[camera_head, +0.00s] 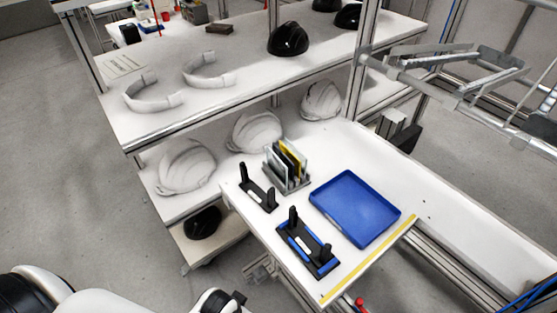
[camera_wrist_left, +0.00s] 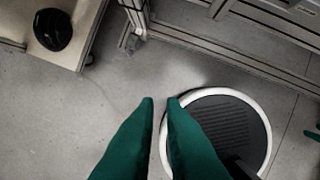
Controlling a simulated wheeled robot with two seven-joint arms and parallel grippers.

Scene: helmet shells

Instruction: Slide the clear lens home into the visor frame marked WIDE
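Two visor frames with upright black end posts stand on the white worktop in the head view: a black one (camera_head: 260,196) and a black-and-blue one (camera_head: 318,259) nearer me. Each has a small white label, too small to read, so I cannot tell which is WIDE. A grey rack (camera_head: 289,183) behind them holds several upright plates, one yellow; I cannot pick out the clear lens for certain. In the left wrist view my left gripper (camera_wrist_left: 160,101) has its green fingers apart with nothing between them, above the floor. My right gripper is not in view.
An empty blue tray (camera_head: 356,207) lies right of the frames. A yellow strip (camera_head: 368,262) marks the worktop's edge. White helmet shells (camera_head: 186,167) sit on the shelf behind, under a higher shelf with black shells (camera_head: 288,39). Metal posts rise behind the worktop.

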